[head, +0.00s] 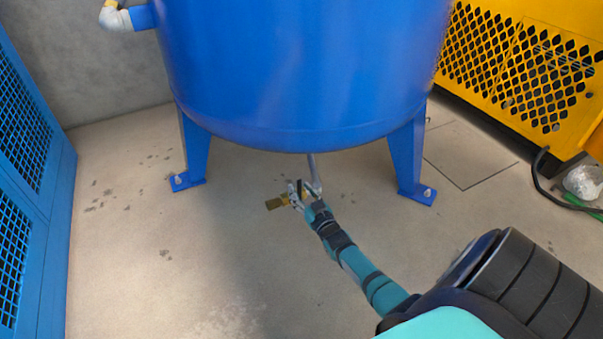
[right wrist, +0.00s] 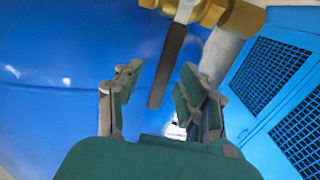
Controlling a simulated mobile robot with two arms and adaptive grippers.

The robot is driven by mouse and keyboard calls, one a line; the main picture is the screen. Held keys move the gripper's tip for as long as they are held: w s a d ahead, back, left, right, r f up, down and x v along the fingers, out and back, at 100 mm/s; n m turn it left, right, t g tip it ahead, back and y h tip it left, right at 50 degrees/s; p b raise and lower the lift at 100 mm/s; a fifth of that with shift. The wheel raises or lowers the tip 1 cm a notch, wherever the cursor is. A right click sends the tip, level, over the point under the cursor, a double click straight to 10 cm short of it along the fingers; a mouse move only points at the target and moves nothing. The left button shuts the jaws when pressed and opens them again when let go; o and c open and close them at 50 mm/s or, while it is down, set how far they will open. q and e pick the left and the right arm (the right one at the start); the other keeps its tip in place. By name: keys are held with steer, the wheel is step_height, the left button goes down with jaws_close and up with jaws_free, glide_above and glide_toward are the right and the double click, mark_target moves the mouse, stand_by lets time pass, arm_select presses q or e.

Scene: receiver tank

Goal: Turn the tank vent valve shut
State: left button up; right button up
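The blue tank (head: 300,75) stands on legs in the head view. A grey pipe (head: 313,172) comes down from its underside to a brass valve (head: 275,203) low near the floor. In the right wrist view the brass valve body (right wrist: 235,14) is at the top, and its dark lever handle (right wrist: 168,65) hangs down from it. My right gripper (head: 298,190) is at the valve below the tank. In the right wrist view it (right wrist: 159,80) is open, with the handle showing between its two fingers and a gap on each side. My left gripper is out of view.
Blue mesh panels (head: 22,150) stand at the left and a yellow perforated enclosure (head: 525,60) at the right. Tank legs (head: 408,160) flank the valve area. A black hose (head: 545,180) lies at the far right. The concrete floor (head: 150,250) in front is clear.

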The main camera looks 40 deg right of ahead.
steer(key=v, duration=1.2)
stand_by(0.3)
